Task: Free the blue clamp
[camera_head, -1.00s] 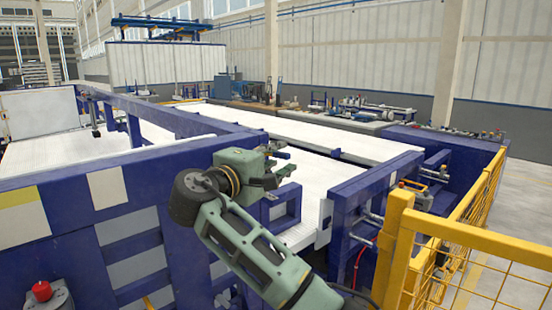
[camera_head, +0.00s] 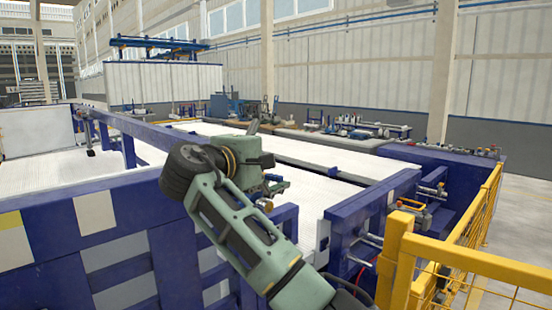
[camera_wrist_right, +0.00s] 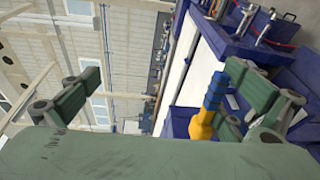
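My right gripper (camera_head: 268,158) shows in the head view at the centre, its arm coming up from the bottom right. Its fingers stand wide apart in the right wrist view (camera_wrist_right: 165,92), with nothing between them that I can see held. A blue cylindrical part with a yellow base (camera_wrist_right: 214,95) shows in the right wrist view beside the right-hand finger. It may be the blue clamp, but I cannot tell for sure, nor whether the finger touches it. In the head view I cannot pick out the clamp. My left gripper is not in view.
A blue machine frame (camera_head: 375,205) stands just right of my right gripper, with white conveyor beds (camera_head: 300,150) behind. A yellow mesh fence (camera_head: 470,255) closes off the lower right. A blue panelled wall (camera_head: 130,250) stands at the left.

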